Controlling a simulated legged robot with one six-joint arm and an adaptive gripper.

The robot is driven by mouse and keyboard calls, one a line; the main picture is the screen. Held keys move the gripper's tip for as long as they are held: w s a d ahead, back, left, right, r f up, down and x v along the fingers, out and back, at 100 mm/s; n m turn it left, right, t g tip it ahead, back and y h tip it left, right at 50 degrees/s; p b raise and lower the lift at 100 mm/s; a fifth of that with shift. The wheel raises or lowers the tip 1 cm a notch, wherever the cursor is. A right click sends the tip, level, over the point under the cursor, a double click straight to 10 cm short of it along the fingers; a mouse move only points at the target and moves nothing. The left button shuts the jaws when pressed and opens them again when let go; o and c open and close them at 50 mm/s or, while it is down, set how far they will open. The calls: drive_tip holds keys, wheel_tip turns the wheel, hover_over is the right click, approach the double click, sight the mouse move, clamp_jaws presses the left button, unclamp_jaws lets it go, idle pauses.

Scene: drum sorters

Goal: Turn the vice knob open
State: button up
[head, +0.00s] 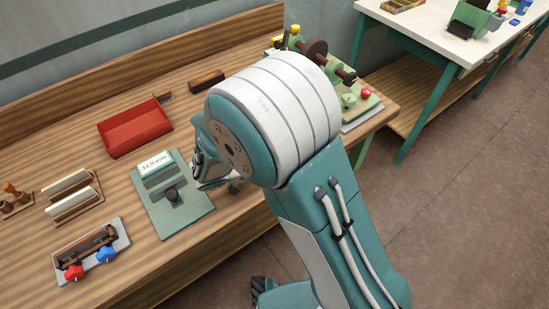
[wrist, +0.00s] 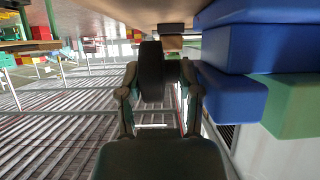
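The vice is most likely the grey-green device (head: 197,216) with a display reading "34.0 mm", near the bench's front edge. A black round part (head: 172,195) sits on its top. My gripper (head: 214,178) is low at its right side, partly hidden by my arm. In the wrist view a dark upright knob (wrist: 152,72) stands between the fingertips of my gripper (wrist: 157,78). The fingertips appear to touch it on both sides. Blue blocks (wrist: 255,48) and a green block (wrist: 292,100), seemingly the vice body, lie just right of the fingers.
On the bench (head: 115,185) are a red tray (head: 135,126), a dark brown block (head: 206,81), a holder with white plates (head: 72,195) and a fixture with red and blue knobs (head: 90,252). A green machine (head: 350,98) stands beyond my arm. Floor is open at right.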

drive_tip(key=shift+w+a+r, duration=0.1)
drive_tip(key=shift+w+a, duration=0.05)
drive_tip(key=shift+a, duration=0.05)
wheel_tip(320, 180, up, 10)
drive_tip(key=shift+d+f, duration=0.1)
drive_tip(key=shift+f, duration=0.05)
drive_tip(key=shift+d, duration=0.1)
idle(0.4)
drive_tip(key=s+d+r+n+y, duration=0.5)
drive_tip(key=s+d, duration=0.1)
drive_tip(key=s, duration=0.3)
drive_tip(key=s+d+r+n+g+y, duration=0.1)
drive_tip(key=s+d+r+n+y, duration=0.3)
drive_tip(key=s, duration=0.5)
drive_tip(key=d+n+y, duration=0.1)
drive_tip(key=d+n, duration=0.1)
drive_tip(key=d, duration=0.1)
drive_tip(key=shift+d+r, duration=0.2)
drive_tip(key=shift+r, duration=0.15)
